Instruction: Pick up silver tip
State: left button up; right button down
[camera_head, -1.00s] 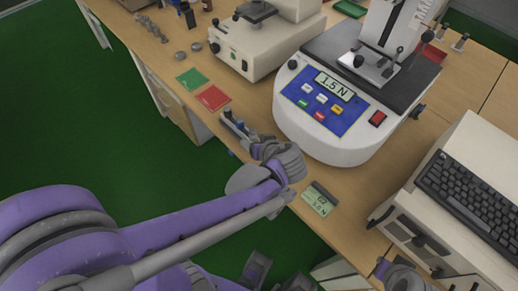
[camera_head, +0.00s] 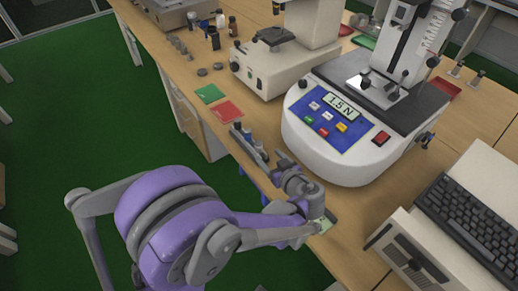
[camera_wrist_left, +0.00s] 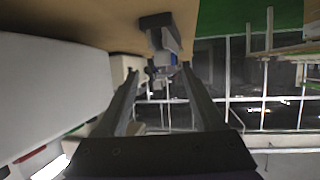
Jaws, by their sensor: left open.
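A small dark holder (camera_head: 248,142) with several little upright pieces stands near the table's front edge; I cannot tell which of them is the silver tip. My left gripper (camera_head: 281,158) is just right of the holder, with its fingers pointing at it. In the left wrist view the two fingers (camera_wrist_left: 158,90) are spread with nothing between them, and the holder (camera_wrist_left: 160,38) with grey and blue pieces lies ahead, beyond the fingertips. My right gripper is not in view.
A white force tester (camera_head: 325,150) reading 1.5 N stands right of my left gripper. Red (camera_head: 229,111) and green (camera_head: 210,94) pads lie beyond the holder. A white instrument (camera_head: 262,72) stands behind. A keyboard (camera_head: 470,215) is at right.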

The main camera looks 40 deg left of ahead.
aim_at(261, 150)
pick_arm(q)
jog(key=x, duration=0.7)
jog(key=shift+s, duration=0.2)
grip_shut()
